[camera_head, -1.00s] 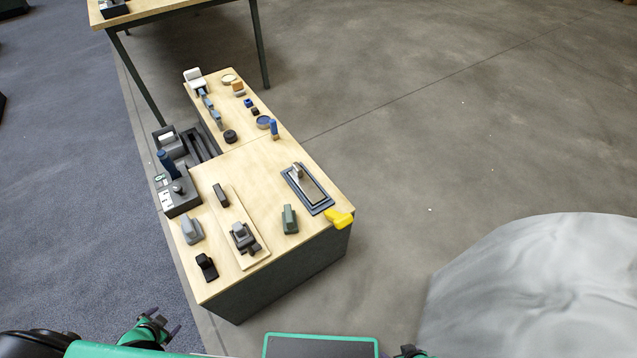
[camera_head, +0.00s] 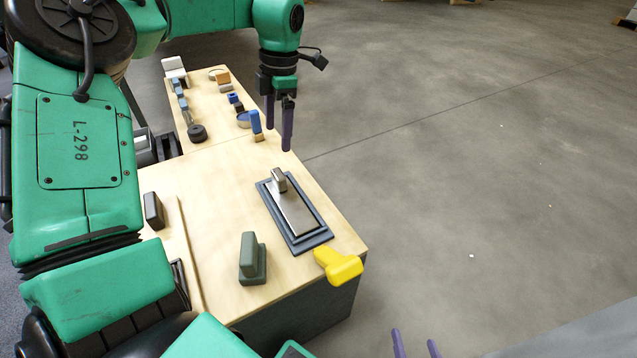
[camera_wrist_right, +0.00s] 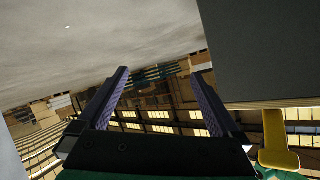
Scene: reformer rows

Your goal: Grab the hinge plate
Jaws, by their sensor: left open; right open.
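A flat metal plate (camera_head: 293,211) with a small upright block at its far end lies in a dark blue-grey tray (camera_head: 311,241) near the table's right edge. It looks like the hinge plate. My left gripper (camera_head: 278,126) is open and empty, fingers pointing down, above the table just beyond the plate's far end. It is apart from the plate. My right gripper (camera_head: 415,346) is open at the bottom edge of the head view, off the table's near side. In the right wrist view its fingers (camera_wrist_right: 158,100) are apart with nothing between them.
A yellow piece (camera_head: 338,265) sticks out over the table corner beside the tray. A grey-green block (camera_head: 252,259) stands left of it. My left arm hides the table's left side.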

